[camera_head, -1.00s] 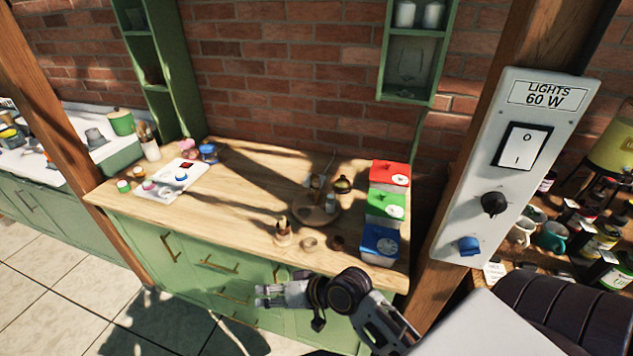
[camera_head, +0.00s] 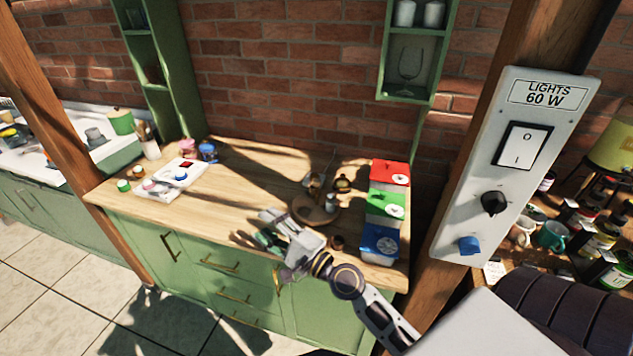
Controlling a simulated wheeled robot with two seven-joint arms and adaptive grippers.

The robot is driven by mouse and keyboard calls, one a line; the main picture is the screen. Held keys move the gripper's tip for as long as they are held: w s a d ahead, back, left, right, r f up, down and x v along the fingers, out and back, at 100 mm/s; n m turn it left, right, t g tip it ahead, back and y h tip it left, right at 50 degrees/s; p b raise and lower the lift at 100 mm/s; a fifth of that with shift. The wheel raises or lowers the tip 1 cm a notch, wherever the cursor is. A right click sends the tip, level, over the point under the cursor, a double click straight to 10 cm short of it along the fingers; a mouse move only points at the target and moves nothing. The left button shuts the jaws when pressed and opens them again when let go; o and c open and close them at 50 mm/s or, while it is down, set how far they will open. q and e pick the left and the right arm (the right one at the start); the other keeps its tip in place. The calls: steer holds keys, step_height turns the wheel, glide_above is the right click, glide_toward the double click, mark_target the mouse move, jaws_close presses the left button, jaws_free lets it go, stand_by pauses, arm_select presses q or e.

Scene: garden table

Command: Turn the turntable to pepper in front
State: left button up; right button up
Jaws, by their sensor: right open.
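The round wooden turntable (camera_head: 306,213) sits on the right half of the wooden worktop. Small items stand on it: a pale shaker-like one (camera_head: 330,203), a dark round pot (camera_head: 343,184) and an amber one (camera_head: 315,184). Which of them is the pepper I cannot tell at this size. My right gripper (camera_head: 262,229) is open at the worktop's front edge, left of and in front of the turntable, apart from it as far as I can see. It hides part of the edge there. My left gripper is not in view.
Red (camera_head: 390,173), green (camera_head: 386,204) and blue (camera_head: 380,243) boxes stand in a row right of the turntable. A white tray (camera_head: 158,190) is at the left. The worktop's middle is clear.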

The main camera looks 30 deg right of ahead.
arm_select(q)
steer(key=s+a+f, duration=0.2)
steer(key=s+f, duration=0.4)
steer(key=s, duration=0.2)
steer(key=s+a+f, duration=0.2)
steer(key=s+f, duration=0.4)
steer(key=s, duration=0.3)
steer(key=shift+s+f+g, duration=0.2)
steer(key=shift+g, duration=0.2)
arm_select(e)
steer(key=w+d+f+m+h, duration=0.1)
steer(key=d+f+m+h, duration=0.1)
steer(key=d+m+h, duration=0.5)
steer(key=w+d+f+m+g+h, duration=0.1)
steer(key=d+f+m+h, duration=0.2)
steer(key=d+m+h, duration=0.3)
steer(key=d+m, duration=0.5)
steer(key=m, duration=0.4)
steer(key=shift+w+d+f+m+h, duration=0.2)
steer(key=shift+w+m+h, duration=0.1)
steer(key=shift+h, duration=0.1)
steer(key=shift+w, duration=0.2)
